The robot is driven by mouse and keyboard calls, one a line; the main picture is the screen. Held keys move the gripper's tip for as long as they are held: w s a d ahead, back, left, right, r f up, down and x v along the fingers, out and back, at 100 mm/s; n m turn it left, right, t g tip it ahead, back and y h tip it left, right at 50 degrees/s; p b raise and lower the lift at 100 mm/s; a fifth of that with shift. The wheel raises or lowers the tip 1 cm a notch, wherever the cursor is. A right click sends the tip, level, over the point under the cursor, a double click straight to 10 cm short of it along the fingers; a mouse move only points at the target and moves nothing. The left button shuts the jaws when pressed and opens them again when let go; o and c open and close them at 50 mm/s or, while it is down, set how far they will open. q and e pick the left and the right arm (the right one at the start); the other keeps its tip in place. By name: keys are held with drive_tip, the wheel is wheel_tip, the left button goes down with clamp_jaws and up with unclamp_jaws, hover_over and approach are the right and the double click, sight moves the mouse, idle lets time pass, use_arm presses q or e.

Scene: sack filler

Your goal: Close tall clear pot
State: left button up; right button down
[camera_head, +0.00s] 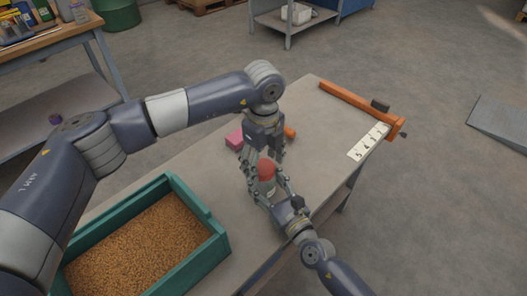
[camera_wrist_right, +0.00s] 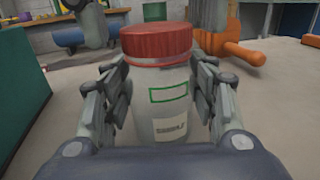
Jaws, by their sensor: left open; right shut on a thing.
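The tall clear pot (camera_wrist_right: 165,100) stands upright on the table, with a green outlined label and a pale printed label on its front. A red lid (camera_wrist_right: 157,43) sits level on top of it; I cannot tell how tight it is. The lid also shows in the head view (camera_head: 267,170). My right gripper (camera_head: 268,191) is shut on the pot's body, with fingers on both sides in the right wrist view. My left gripper (camera_head: 263,161) is open, pointing down just above and around the lid. The pot's body is mostly hidden by the grippers in the head view.
A green crate (camera_head: 197,195) of brown grain stands at the table's near left. A pink block (camera_head: 235,138) and an orange object (camera_head: 290,132) lie behind my left gripper. A numbered white strip (camera_head: 369,142) and an orange bar (camera_head: 350,101) lie at the right end.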

use_arm(q)
drive_tip(key=shift+f, duration=0.3)
drive_tip(key=c, duration=1.1)
